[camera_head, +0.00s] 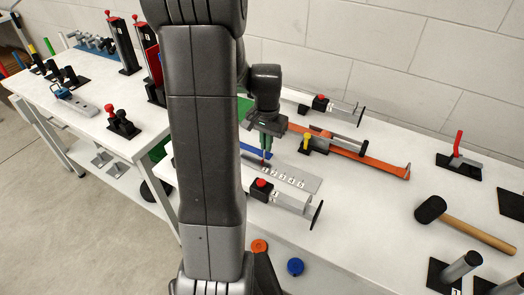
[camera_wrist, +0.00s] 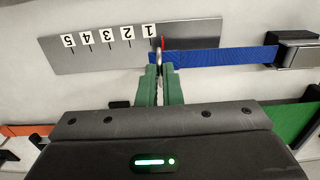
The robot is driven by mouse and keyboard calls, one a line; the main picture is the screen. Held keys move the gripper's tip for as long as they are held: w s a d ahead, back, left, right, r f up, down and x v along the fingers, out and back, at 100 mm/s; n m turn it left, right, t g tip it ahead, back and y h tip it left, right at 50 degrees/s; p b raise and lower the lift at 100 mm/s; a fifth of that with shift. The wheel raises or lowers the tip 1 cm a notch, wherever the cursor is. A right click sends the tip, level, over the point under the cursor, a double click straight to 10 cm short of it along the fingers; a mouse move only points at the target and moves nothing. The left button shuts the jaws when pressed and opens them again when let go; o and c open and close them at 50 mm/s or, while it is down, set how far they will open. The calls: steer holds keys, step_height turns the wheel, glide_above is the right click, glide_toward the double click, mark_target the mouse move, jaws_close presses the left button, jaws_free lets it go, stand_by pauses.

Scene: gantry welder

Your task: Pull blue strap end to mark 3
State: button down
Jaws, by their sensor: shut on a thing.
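The blue strap (camera_wrist: 215,57) runs level in the wrist view from a dark and grey buckle (camera_wrist: 297,53) at the right to its free end by mark 1. A metal ring and a red pointer (camera_wrist: 162,43) show at that end. My gripper (camera_wrist: 160,74) has its green fingers shut on the strap end. The grey scale plate (camera_wrist: 85,58) carries marks 1 to 5; mark 3 (camera_wrist: 107,34) lies left of the fingers. In the head view my gripper (camera_head: 266,152) is over the plate (camera_head: 300,178), and my arm hides part of the strap (camera_head: 252,151).
An orange strap tool (camera_head: 375,161) lies behind the plate. Clamps with red buttons (camera_head: 262,184) stand in front and at the back (camera_head: 320,102). A mallet (camera_head: 432,209) lies at the right. The table between the plate and mallet is clear.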

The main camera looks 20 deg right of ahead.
steer(key=shift+s+d, duration=1.3)
steer(key=shift+s, duration=0.15)
steer(key=shift+s+d, duration=1.25)
steer(key=shift+s, duration=0.2)
steer(key=c, duration=1.1)
jaws_free()
step_height(320, 180, up, 14)
steer(key=shift+f, duration=0.1)
steer(key=shift+f, duration=0.15)
